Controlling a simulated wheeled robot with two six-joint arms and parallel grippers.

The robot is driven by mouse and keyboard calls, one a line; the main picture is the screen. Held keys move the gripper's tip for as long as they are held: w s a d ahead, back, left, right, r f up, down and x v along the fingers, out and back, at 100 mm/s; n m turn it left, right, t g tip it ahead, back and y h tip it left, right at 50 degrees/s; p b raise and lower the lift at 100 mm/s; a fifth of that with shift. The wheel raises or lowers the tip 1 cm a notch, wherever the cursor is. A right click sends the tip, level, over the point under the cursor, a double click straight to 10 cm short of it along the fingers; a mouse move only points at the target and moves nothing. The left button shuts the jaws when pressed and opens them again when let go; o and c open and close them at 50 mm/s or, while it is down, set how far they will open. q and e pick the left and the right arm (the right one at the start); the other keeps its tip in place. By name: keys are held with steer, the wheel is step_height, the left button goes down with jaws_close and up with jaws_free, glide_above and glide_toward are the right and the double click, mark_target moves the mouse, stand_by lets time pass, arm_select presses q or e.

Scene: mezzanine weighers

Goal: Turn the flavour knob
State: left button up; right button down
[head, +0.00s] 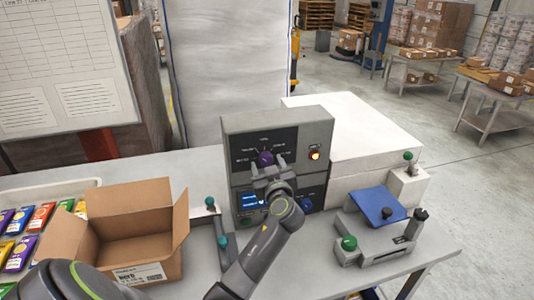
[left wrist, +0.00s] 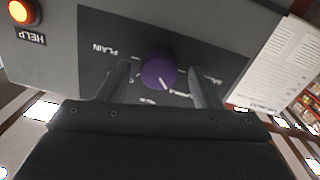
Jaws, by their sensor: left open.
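The flavour knob is a round purple knob (head: 265,159) on the dark upper panel of a grey control box (head: 230,126). In the left wrist view the knob (left wrist: 158,72) shows a white pointer line and sits among printed labels, one reading PLAIN. My left gripper (head: 270,168) is at the panel, just below the knob in the head view. In the left wrist view its two fingers (left wrist: 160,85) are open, one on each side of the knob, with a visible gap on both sides. My right gripper is in neither view.
A lit orange HELP button (head: 314,155) is right of the knob. Below are a small blue display (head: 250,199) and a blue knob (head: 306,204). An open cardboard box (head: 130,194) stands left; a blue-plated device (head: 378,205) stands right. Colourful packets (head: 40,216) lie far left.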

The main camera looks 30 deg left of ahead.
arm_select(q)
steer(key=shift+w+a, duration=0.15)
steer(key=shift+a, duration=0.05)
steer(key=shift+d+r, duration=0.15)
steer(key=c, duration=1)
steer(key=shift+f+b, duration=0.2)
steer(key=shift+b, duration=0.4)
steer(key=n+b, duration=0.7)
steer(key=b, duration=0.7)
steer(key=shift+f, duration=0.15)
steer(key=shift+r+n+b, duration=0.2)
steer(key=shift+n+b, duration=0.9)
steer(key=shift+b, duration=0.2)
